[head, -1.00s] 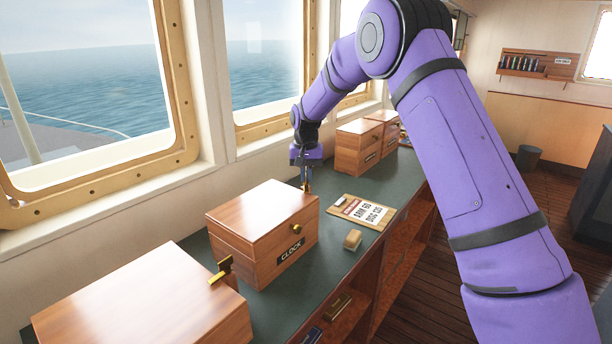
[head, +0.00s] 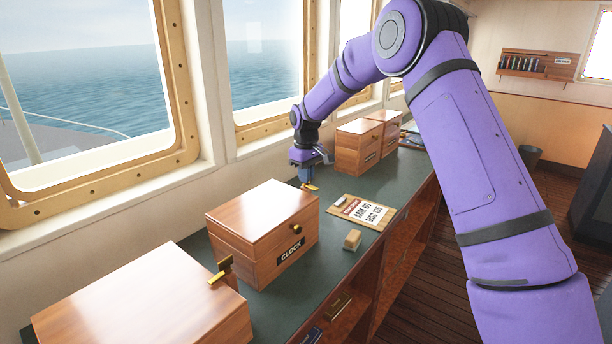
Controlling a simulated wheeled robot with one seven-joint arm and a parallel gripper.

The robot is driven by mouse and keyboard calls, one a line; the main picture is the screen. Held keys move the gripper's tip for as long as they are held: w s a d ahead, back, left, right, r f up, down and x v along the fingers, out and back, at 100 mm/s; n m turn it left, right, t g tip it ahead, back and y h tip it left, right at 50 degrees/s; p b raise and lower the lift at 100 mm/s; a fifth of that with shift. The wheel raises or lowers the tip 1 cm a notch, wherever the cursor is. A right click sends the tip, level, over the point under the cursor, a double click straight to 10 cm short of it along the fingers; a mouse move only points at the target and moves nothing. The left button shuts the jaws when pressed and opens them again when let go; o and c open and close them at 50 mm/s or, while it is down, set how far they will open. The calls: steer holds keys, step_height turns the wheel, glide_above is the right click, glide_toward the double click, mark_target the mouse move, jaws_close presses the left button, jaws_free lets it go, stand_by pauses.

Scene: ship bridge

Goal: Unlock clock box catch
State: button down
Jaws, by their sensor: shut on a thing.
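The clock box (head: 262,225) is a reddish wooden box with a dark CLOCK label (head: 291,251) and a brass knob (head: 296,229) on its front. Its lid is down. My gripper (head: 307,182) points down at the box's far right corner. It is shut on a small brass piece, the catch (head: 312,187), which sticks out to the right just above the lid's edge. The fingertips are small in view and partly hide the catch. I cannot tell how the catch meets the lid.
A larger wooden box (head: 140,300) with a brass catch (head: 220,272) stands at the near left. More wooden boxes (head: 358,147) stand behind my gripper.

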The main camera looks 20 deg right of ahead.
steer(key=shift+n, duration=0.5)
steer(key=c, duration=1.3)
jaws_free()
steer(key=shift+r, duration=0.1)
step_height(320, 180, up, 11)
steer(key=shift+f, duration=0.2)
steer(key=shift+r, duration=0.1)
